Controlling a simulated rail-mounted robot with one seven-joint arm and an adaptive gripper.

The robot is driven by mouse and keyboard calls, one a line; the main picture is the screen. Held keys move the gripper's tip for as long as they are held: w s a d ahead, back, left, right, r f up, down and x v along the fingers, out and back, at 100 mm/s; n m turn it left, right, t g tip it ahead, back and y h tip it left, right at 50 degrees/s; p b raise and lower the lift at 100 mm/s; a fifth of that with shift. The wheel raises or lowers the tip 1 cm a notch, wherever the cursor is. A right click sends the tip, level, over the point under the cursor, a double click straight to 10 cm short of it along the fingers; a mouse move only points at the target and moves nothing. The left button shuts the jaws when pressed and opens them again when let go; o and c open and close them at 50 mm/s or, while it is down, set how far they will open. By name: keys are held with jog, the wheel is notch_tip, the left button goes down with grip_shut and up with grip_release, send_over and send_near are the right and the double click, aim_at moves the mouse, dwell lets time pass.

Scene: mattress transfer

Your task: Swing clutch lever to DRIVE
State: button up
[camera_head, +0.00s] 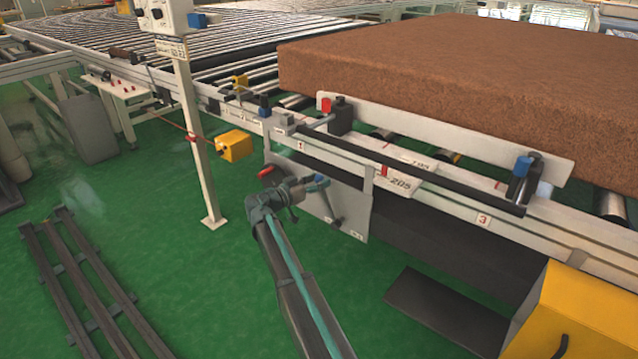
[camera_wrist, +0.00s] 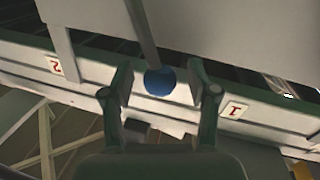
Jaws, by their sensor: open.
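A lever with a round blue knob (camera_wrist: 159,81) shows in the wrist view, its grey rod running up from the knob. My gripper (camera_wrist: 160,74) is open, with one finger on each side of the knob and a gap visible on both sides. In the head view my gripper (camera_head: 308,187) is in front of the grey plate (camera_head: 350,212) under the conveyor's side rail, by the blue knob (camera_head: 320,180). My gripper partly hides the knob and its rod there. I cannot read a DRIVE mark, nor tell the lever's setting.
A yellow box (camera_head: 234,146) and a white post (camera_head: 197,150) stand further left. A brown mattress (camera_head: 470,70) lies on the conveyor above.

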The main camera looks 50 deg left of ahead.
jog(key=shift+w, duration=0.3)
grip_shut()
dwell(0.3)
